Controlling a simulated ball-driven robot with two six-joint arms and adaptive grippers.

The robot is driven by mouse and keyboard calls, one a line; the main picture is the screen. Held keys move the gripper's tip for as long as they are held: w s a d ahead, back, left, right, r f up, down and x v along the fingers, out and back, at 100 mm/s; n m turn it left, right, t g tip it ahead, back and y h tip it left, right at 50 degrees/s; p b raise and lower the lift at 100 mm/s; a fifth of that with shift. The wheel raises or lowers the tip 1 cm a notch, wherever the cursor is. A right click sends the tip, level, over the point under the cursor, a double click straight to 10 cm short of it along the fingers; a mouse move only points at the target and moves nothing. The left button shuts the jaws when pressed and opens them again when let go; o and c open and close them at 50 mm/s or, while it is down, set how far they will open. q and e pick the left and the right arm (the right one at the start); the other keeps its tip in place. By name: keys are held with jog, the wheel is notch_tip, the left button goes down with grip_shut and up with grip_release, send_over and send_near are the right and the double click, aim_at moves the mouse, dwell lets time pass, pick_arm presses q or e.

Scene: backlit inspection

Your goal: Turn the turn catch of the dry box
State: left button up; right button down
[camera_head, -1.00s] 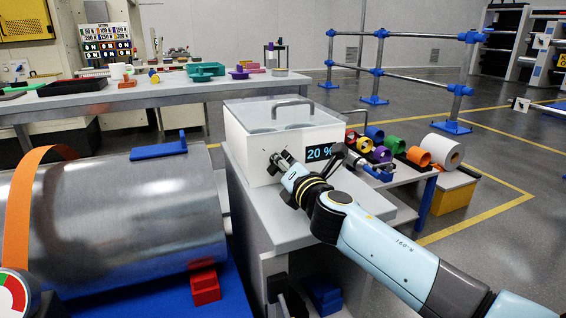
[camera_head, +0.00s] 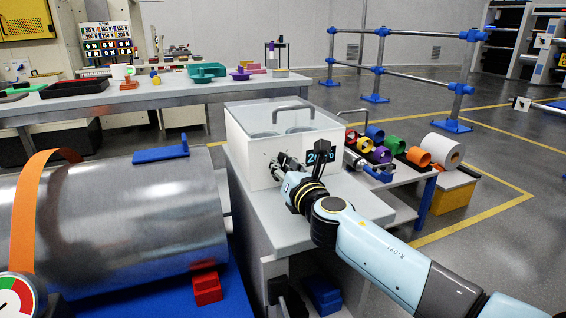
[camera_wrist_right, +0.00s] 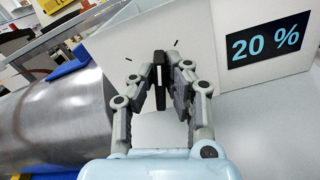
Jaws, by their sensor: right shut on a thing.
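The dry box (camera_head: 255,143) is a white box with a clear lid and a grey handle on top, standing on a grey bench. Its front carries a display reading 20 % (camera_wrist_right: 264,44). The dark turn catch (camera_wrist_right: 159,66) is on the box front, upright in the right wrist view, with small black marks on the panel above it. My right gripper (camera_wrist_right: 160,70) is at the front panel, its fingers shut on the catch from both sides. In the head view the right gripper (camera_head: 280,164) hides most of the catch. My left gripper is not in view.
A large metal drum (camera_head: 120,225) with an orange strap lies left of the box. Coloured rolls (camera_head: 390,143) sit on a low table to the right. A long bench (camera_head: 140,95) with trays stands behind. The bench top beside the box is mostly clear.

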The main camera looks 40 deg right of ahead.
jog(key=shift+n, duration=0.9)
jog(key=shift+a+n+p, duration=0.15)
jog(key=shift+n+p, duration=0.35)
jog(key=shift+n, duration=0.4)
jog(key=n, duration=0.2)
jog(key=shift+n+p, duration=0.35)
jog(key=shift+n, duration=0.05)
jog(key=n, duration=0.2)
jog(key=shift+a+n+p, duration=0.15)
jog(key=shift+n+p, duration=0.15)
jog(key=shift+p, duration=0.05)
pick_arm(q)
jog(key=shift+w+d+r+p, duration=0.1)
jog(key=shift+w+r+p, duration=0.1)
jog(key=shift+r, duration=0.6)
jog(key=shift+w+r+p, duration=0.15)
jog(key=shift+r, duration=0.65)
pick_arm(e)
jog(key=shift+a+f+n, duration=0.1)
jog(key=shift+f+n, duration=0.1)
jog(key=shift+n, duration=1.5)
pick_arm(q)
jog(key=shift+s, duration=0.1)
pick_arm(e)
jog(key=c, duration=1.4)
grip_release()
jog(key=shift+w, duration=0.1)
